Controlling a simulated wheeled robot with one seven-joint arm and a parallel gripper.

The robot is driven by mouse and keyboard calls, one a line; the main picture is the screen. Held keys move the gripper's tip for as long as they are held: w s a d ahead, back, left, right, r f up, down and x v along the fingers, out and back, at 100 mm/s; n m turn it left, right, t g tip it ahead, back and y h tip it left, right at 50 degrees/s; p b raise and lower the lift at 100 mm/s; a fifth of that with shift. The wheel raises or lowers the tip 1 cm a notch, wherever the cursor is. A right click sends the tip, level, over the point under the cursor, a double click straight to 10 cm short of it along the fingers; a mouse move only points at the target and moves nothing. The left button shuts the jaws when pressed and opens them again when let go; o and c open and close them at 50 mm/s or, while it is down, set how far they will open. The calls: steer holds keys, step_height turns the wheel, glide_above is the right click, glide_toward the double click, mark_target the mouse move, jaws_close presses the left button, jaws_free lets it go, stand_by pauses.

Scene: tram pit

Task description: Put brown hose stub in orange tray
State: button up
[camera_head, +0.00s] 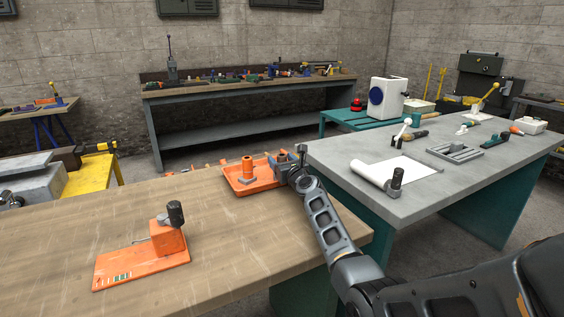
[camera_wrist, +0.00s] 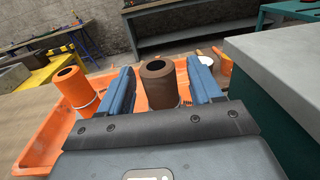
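The brown hose stub (camera_wrist: 158,88) is a short upright hollow cylinder, seen in the wrist view between the two blue fingers of my gripper (camera_wrist: 163,88). The fingers are open, with a narrow gap showing on each side of the stub. The stub appears to stand inside the orange tray (camera_wrist: 38,150); its foot is hidden by my gripper. In the head view my gripper (camera_head: 284,166) is over the right end of the orange tray (camera_head: 232,187), and I cannot make out the stub there.
An orange hollow cylinder (camera_wrist: 74,88) stands in the tray, left of my gripper. An orange stand with a dark knob (camera_head: 168,238) is on the wooden table (camera_head: 235,245). A grey bench (camera_head: 345,150) stands close on the right. The wooden table's middle is clear.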

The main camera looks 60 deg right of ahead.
steer(key=shift+r, duration=0.15)
steer(key=shift+s+a+p, duration=0.1)
steer(key=shift+s+p, duration=0.05)
steer(key=shift+p, duration=0.15)
steer(key=p+v, duration=0.2)
steer(key=v, duration=0.9)
steer(key=shift+s+a+p, duration=0.15)
steer(key=shift+s+p, duration=0.1)
steer(key=shift+p, duration=0.1)
